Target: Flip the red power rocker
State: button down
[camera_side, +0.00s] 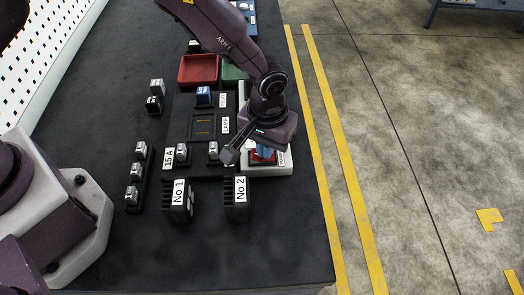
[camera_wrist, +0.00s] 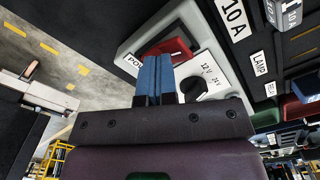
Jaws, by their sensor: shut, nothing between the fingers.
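The red power rocker (camera_wrist: 176,46) sits in a dark frame on a white power box (camera_wrist: 132,46), in the wrist view. My gripper (camera_wrist: 154,66) is shut and empty, its blue fingertips together. The fingertips overlap the near left edge of the rocker in that view and hide part of it and of the "POW" label. I cannot tell whether they touch it. In the side view my gripper (camera_side: 264,151) is low over the front end of the white box (camera_side: 280,169). There the fingers and wrist cover most of the rocker.
A black knob (camera_wrist: 193,89) marked 12 V and 24 V is close beside the fingers. Black blocks No 1 (camera_side: 178,200) and No 2 (camera_side: 237,199) stand in front. A red tray (camera_side: 198,70) lies behind. The front of the black table is clear.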

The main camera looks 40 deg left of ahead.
jog(key=shift+r, duration=3.5)
jog(key=s+a+r+m+t, duration=0.1)
jog(key=s+a+r+t, duration=0.1)
jog(key=s+a+r, duration=0.7)
jog(key=s+a+r+m+t, duration=0.2)
jog(key=s+a+r+t, duration=0.1)
jog(key=s+a+r, duration=0.7)
notch_tip(320, 180, up, 5)
jog(key=shift+s+a+f+t, duration=0.2)
jog(key=shift+a+t, duration=0.1)
jog(key=shift+a, duration=0.85)
